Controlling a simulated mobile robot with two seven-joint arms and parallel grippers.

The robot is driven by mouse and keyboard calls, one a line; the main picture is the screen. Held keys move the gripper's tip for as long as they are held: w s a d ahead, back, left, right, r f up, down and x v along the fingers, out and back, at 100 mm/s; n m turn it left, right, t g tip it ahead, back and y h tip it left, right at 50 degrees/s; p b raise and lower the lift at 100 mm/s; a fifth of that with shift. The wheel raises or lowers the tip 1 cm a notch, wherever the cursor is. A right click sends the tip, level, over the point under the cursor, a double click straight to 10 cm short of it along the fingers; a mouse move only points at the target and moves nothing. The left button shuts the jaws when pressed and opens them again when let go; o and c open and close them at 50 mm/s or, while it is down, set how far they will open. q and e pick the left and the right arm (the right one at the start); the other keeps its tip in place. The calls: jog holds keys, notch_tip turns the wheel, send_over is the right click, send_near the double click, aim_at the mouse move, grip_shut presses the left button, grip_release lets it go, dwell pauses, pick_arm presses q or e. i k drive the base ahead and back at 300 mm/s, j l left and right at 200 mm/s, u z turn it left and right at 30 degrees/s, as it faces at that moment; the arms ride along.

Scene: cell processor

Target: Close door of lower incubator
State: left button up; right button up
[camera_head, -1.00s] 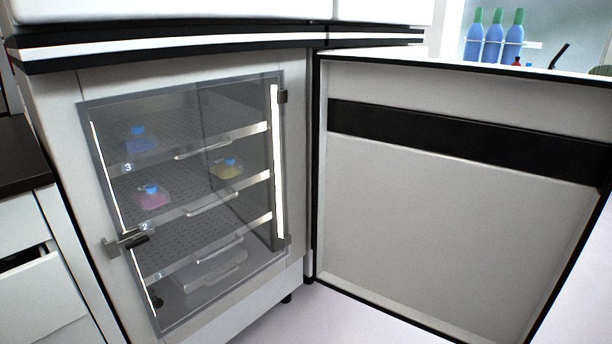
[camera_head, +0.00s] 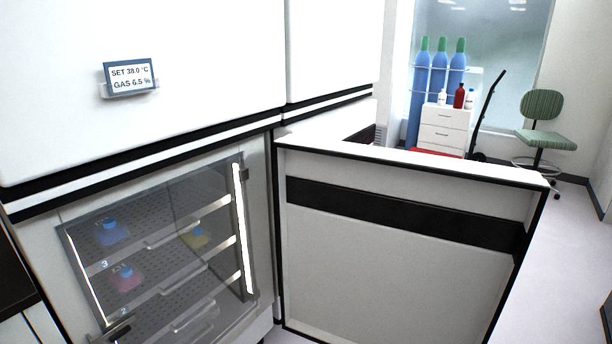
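The outer door (camera_head: 395,262) of the lower incubator stands wide open, swung out to the right of the cabinet. Its inner face shows, white with a black horizontal band and dark edging. The inner glass door (camera_head: 165,215) covers the chamber and looks shut. The lower part of the glass door is cut off by the picture edge. Neither of my grippers is in view.
The upper incubator with a small display (camera_head: 130,76) sits above. Behind the door are a white drawer unit (camera_head: 444,128), blue gas cylinders (camera_head: 438,85) and a green chair (camera_head: 547,122). Open floor (camera_head: 575,250) lies to the right of the door.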

aim_at(376, 245)
jog(key=l+u, duration=0.4)
jog(key=l, duration=0.55)
jog(key=l+u, duration=0.4)
jog(key=l, duration=0.6)
jog(key=l+u, duration=0.2)
jog(key=l, duration=0.3)
jog(key=k+l+u, duration=0.2)
jog(key=l, duration=0.3)
jog(key=l+u, duration=0.2)
jog(key=l, duration=0.3)
jog(key=l+u, duration=0.2)
jog(key=l, duration=0.3)
jog(key=k+l+u, duration=0.2)
jog(key=l, duration=0.25)
jog(key=k+l+u, duration=0.2)
jog(key=l, duration=0.3)
jog(key=l+u, duration=0.3)
jog(key=l, duration=0.5)
jog(key=i+l, duration=0.05)
